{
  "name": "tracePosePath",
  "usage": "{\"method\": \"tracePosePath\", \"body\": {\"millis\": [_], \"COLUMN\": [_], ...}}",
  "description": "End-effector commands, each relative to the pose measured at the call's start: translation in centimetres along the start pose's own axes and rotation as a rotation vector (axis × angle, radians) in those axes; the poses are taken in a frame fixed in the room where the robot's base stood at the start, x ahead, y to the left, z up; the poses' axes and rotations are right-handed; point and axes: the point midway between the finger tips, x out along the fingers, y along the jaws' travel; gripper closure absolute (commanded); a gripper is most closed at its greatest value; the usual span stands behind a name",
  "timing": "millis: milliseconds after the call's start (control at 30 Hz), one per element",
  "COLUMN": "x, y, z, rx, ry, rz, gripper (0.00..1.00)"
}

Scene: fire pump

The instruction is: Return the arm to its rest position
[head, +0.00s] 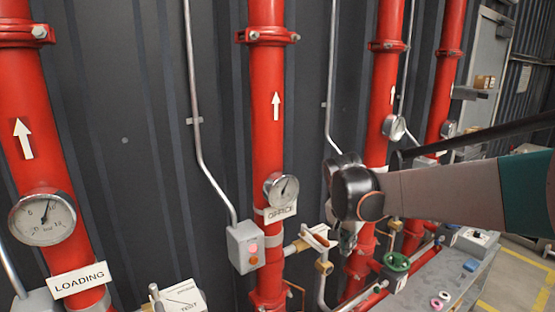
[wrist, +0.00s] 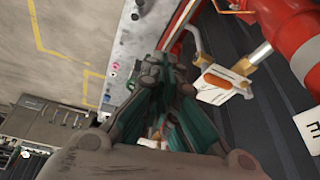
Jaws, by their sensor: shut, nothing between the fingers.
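My arm (head: 440,194) reaches in from the right edge of the head view, roughly level, across the pipes. Its dark wrist joint (head: 357,192) is in front of the red pipes right of centre. My gripper (head: 346,244) hangs below that joint, partly hidden, beside the OFFICE pipe's side valve. In the wrist view my gripper (wrist: 158,68) has its fingers together with nothing between them. A white tag with an orange handle (wrist: 222,82) is to the right of the fingers there, apart from them.
Red pipes (head: 265,130) with gauges stand along the dark ribbed wall. A grey bench (head: 455,275) with small parts lies to the lower right. Open floor (wrist: 55,60) shows in the wrist view.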

Motion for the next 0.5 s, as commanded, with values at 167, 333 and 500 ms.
{"method": "tracePosePath", "body": {"millis": [167, 333, 500], "x": [-0.1, -0.1, 0.3], "y": [2.0, 4.9, 8.5], "z": [1.6, 4.0, 7.4], "rx": [-0.062, -0.153, -0.27], "ry": [0.008, 0.025, 0.057], "rz": [-0.035, -0.086, -0.149], "gripper": [1.0, 1.0, 1.0]}}
